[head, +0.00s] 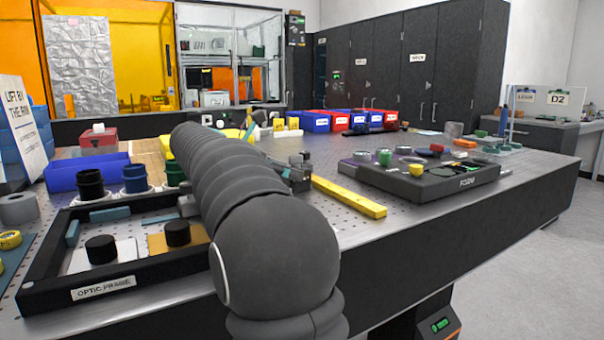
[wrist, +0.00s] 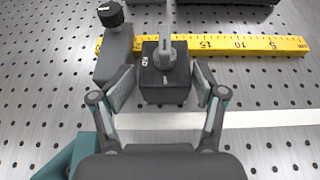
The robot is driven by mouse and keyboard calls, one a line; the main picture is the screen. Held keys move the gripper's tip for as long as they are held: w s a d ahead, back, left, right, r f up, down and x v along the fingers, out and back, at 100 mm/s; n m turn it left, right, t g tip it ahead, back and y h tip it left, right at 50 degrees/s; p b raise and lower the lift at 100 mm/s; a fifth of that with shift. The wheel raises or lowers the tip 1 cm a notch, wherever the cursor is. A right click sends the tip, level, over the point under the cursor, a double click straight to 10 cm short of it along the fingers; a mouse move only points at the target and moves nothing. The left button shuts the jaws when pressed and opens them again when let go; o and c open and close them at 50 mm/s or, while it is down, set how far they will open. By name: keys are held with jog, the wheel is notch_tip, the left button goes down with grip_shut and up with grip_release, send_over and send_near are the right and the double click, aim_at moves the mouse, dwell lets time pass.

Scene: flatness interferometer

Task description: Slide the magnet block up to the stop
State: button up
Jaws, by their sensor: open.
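The magnet block appears to be the dark block with a grey knob (wrist: 165,78) and a partly legible white label in the wrist view. My gripper (wrist: 163,86) is open, one finger on each side of this block, with narrow gaps seeming to show. Just left of the block is a dark grey piece with a black knob (wrist: 112,62); I cannot tell whether it is the stop. The left finger is close to this piece. In the head view my arm hides most of this area; small grey parts show near the gripper end (head: 295,172).
A yellow ruler (wrist: 255,45) lies behind the block, also in the head view (head: 350,197). A pale strip (wrist: 270,119) crosses the perforated table. A black tray of parts (head: 440,188) stands to the right, a black-framed tray (head: 150,272) to the left.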

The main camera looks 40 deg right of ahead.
jog(key=v, duration=0.7)
jog(key=shift+s+r, duration=0.2)
jog(key=shift+r, duration=0.1)
jog(key=shift+s, duration=0.1)
